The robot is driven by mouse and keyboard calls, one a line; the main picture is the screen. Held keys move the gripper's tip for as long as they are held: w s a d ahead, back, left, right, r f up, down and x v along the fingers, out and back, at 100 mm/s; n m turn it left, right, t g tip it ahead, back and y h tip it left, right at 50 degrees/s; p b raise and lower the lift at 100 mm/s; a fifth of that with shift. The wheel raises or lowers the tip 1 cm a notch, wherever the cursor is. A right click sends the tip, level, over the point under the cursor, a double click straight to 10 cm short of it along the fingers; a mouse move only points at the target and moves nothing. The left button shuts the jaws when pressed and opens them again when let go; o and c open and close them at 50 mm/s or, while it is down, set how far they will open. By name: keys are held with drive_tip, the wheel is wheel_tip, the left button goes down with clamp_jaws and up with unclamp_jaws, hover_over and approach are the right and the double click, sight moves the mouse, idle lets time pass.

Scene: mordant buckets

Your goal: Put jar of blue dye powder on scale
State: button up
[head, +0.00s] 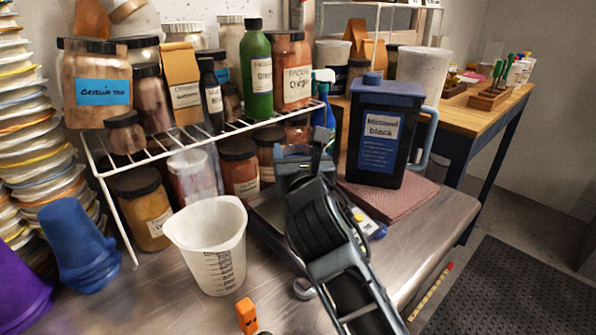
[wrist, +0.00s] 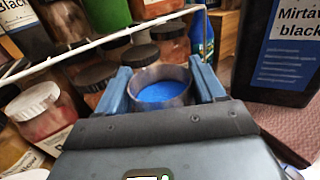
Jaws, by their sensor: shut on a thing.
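The jar of blue dye powder (wrist: 160,93) is open at the top, with clear walls and bright blue powder inside. My gripper (wrist: 162,84) has a blue finger on either side of it and is shut on it. In the head view my gripper (head: 305,160) is in front of the wire shelf, and my arm hides the jar. What looks like the scale (head: 362,217) lies on the metal table behind and below my arm.
A black mordant jug (head: 382,130) stands on a reddish mat (head: 405,198) close right of my gripper. A white measuring cup (head: 210,245) is to the left. The wire shelf (head: 215,133) with several jars and bottles is behind. A small orange object (head: 246,315) lies in front.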

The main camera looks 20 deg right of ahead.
drive_tip(key=shift+f, duration=1.8)
drive_tip(key=o, duration=1.5)
drive_tip(key=shift+f, duration=0.15)
drive_tip(key=v, duration=1.2)
drive_tip(key=shift+r+b, duration=0.2)
drive_tip(key=shift+b, duration=0.2)
